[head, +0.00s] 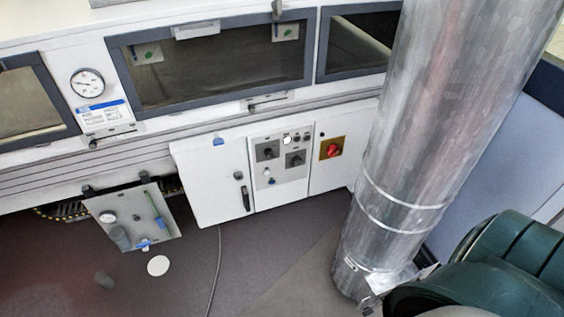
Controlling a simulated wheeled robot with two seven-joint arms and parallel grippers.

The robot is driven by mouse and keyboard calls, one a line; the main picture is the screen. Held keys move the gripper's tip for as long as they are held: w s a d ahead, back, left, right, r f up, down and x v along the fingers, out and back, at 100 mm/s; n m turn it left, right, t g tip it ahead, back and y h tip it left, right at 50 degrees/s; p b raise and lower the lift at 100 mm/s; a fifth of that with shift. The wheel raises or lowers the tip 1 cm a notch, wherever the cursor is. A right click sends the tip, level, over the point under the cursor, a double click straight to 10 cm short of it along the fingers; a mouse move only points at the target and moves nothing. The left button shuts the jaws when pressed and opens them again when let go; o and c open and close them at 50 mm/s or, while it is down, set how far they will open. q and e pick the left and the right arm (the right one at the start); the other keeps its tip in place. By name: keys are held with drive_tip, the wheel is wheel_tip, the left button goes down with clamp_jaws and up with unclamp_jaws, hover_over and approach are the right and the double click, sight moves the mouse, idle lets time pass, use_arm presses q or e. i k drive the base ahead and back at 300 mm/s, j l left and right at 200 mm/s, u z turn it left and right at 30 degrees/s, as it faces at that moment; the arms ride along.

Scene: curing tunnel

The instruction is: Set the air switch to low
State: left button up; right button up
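A grey control panel (281,158) is set in the white cabinet below the tunnel windows. It carries two dark rotary switches, one at the upper left (267,150) and one at the lower right (295,159). Small round buttons or lamps (288,140) sit along its top and left side. The labels are too small to read, so I cannot tell which switch is the air switch or its setting. Neither of my grippers is in view.
A red rotary switch (332,149) on a yellow plate is right of the panel. A large metal duct (410,150) and a dark green ribbed machine (500,265) block the right. A gauge plate (133,217) stands low left. Dark floor (190,280) lies before the cabinet, crossed by a cable.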

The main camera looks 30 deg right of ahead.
sight(269, 153)
drive_tip(key=j+z, duration=0.15)
drive_tip(key=z, duration=0.95)
drive_tip(key=l+z, duration=0.15)
drive_tip(key=z, duration=0.8)
drive_tip(key=k+j, duration=0.1)
drive_tip(key=k, duration=0.25)
